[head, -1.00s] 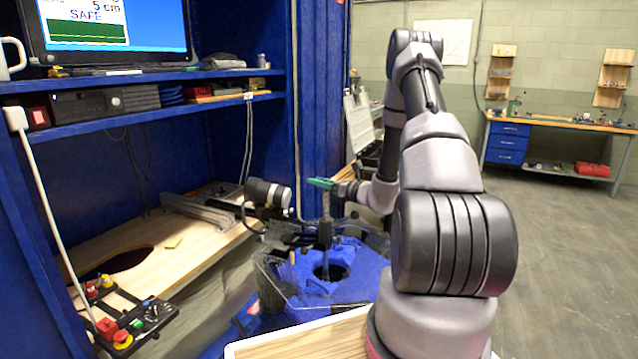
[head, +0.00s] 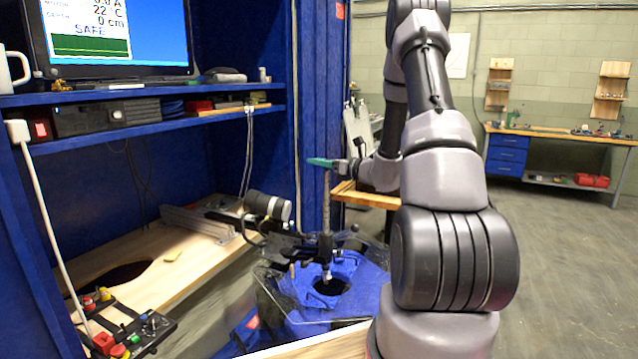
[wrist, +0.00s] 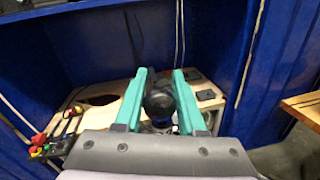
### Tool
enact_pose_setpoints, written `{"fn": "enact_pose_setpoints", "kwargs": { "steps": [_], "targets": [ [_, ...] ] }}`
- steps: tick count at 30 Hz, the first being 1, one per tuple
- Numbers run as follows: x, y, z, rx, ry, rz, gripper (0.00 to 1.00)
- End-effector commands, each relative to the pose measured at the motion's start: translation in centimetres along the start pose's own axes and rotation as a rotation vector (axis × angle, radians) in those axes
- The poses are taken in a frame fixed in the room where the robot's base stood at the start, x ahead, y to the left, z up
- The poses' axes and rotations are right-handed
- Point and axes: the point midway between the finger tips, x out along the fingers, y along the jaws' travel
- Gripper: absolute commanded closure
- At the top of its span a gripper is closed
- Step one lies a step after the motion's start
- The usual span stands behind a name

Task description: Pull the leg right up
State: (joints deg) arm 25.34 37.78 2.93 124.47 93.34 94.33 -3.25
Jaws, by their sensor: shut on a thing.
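The leg (head: 326,205) is a thin grey upright shaft with a darker collar lower down. It stands over the dark round opening of the blue tank (head: 365,285), and its pale lower end shows at that opening. Whether the tip is fully clear of the opening I cannot tell. My gripper (head: 322,163), with green fingers, is shut on the leg's top end. In the wrist view, the leg's dark round head (wrist: 160,100) sits between my two fingers (wrist: 161,78).
A black-and-white motor-like cylinder (head: 267,205) is beside the leg on the left. A control box (head: 130,335) with coloured buttons is at lower left. The monitor (head: 115,35) reads 0 cm and SAFE. Blue shelving stands behind; open floor lies right.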

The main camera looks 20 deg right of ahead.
Motion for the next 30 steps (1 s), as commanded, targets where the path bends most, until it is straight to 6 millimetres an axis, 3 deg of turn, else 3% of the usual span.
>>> {"fn": "enact_pose_setpoints", "kwargs": {
  "steps": [1,4,15,16,18,30],
  "targets": [
    [0.0,0.1,1.2,-0.006,-0.007,-0.001,1.00],
    [0.0,0.3,2.2,-0.004,-0.005,-0.002,1.00],
    [0.1,0.4,2.8,-0.002,-0.010,-0.002,1.00],
    [0.1,0.4,2.8,-0.002,-0.010,-0.002,0.49],
    [0.1,0.4,2.7,-0.002,-0.009,-0.002,0.31],
    [-0.8,0.3,2.4,0.000,-0.003,-0.004,0.31]
  ]
}}
